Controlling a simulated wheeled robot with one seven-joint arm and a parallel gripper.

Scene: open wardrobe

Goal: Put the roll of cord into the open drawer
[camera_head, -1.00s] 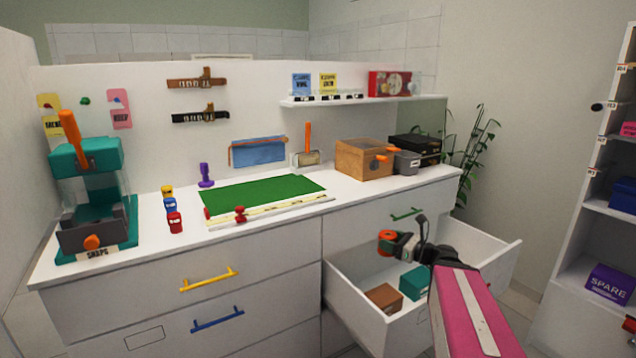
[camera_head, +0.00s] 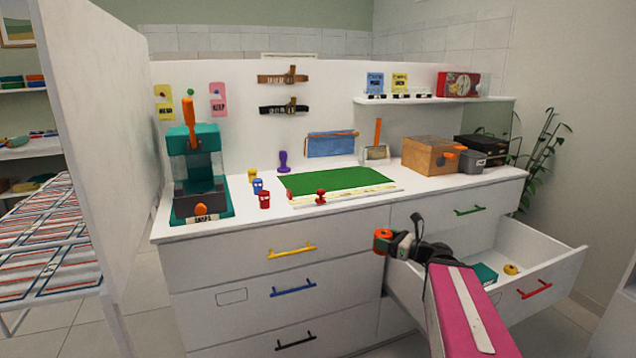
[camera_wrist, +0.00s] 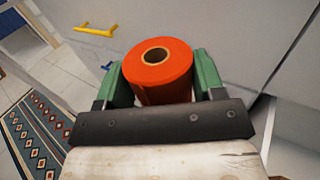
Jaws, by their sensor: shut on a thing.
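The roll of cord is an orange roll with a hollow core; in the wrist view the roll (camera_wrist: 158,72) sits between the green fingers of my gripper (camera_wrist: 160,85). My gripper is shut on it. In the head view the roll (camera_head: 382,240) is held in the air by my gripper (camera_head: 392,243), in front of the white drawer fronts. The open drawer (camera_head: 545,258) is to the right of the gripper, pulled out at the lower right of the counter. A teal box (camera_head: 485,273) and a small yellow thing (camera_head: 510,269) lie in it. My arm hides its left part.
Closed drawers with yellow (camera_head: 291,251), blue (camera_head: 293,288) and black (camera_head: 296,341) handles are left of the gripper. The counter above holds a teal press (camera_head: 196,170), a green mat (camera_head: 335,181) and a wooden box (camera_head: 430,154). A white partition (camera_head: 105,150) stands at left.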

